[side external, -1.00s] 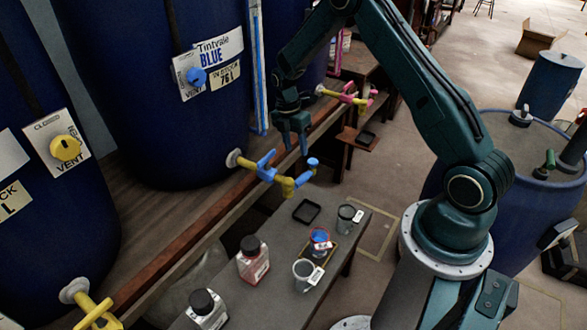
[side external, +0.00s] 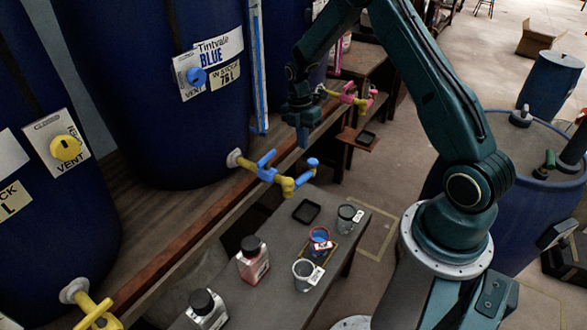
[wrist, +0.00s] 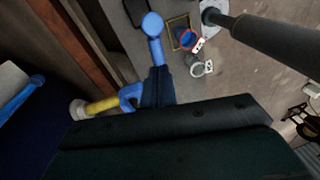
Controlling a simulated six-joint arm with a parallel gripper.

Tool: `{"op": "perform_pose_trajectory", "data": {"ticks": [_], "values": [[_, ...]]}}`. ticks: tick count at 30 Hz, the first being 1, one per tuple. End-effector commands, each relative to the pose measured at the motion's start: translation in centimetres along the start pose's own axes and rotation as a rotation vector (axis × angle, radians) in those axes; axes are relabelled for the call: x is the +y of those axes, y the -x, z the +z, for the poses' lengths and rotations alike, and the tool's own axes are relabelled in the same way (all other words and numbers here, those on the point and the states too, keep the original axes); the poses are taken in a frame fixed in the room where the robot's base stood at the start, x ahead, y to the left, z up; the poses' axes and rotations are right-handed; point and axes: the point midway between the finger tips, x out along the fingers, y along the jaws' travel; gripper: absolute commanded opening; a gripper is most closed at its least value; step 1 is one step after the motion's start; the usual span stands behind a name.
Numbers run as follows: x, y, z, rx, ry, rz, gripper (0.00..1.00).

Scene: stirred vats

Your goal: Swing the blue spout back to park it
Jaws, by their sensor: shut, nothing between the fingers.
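The blue spout (side external: 306,178) sticks out from the yellow tap (side external: 248,164) of the Tintvale Blue vat (side external: 150,110), over the gap in front of the shelf. It ends in a round blue knob (side external: 313,162), and a blue lever (side external: 266,160) stands on the tap. In the wrist view the spout's knob (wrist: 152,25) points up the picture, and the fingers hide its near part. My gripper (side external: 302,143) is shut and empty. In the side view it is above and behind the spout, apart from it; its fingertips (wrist: 157,76) show in the wrist view.
A cup of blue paint (side external: 320,236) stands on a small tray on the low bench (side external: 265,290), with a grey cup (side external: 303,270), a dark cup (side external: 346,216) and bottles nearby. A pink-handled tap (side external: 350,97) is behind my gripper. A yellow tap (side external: 95,310) is at lower left.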

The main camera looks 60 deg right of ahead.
Motion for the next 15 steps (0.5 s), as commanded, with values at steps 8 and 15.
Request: {"op": "perform_pose_trajectory", "data": {"ticks": [8, 15], "values": [[-5.2, -3.3, 3.2, 0.152, 0.043, 0.141, 0.00], [-9.4, -4.5, 3.8, 0.275, 0.022, 0.345, 0.00]]}}
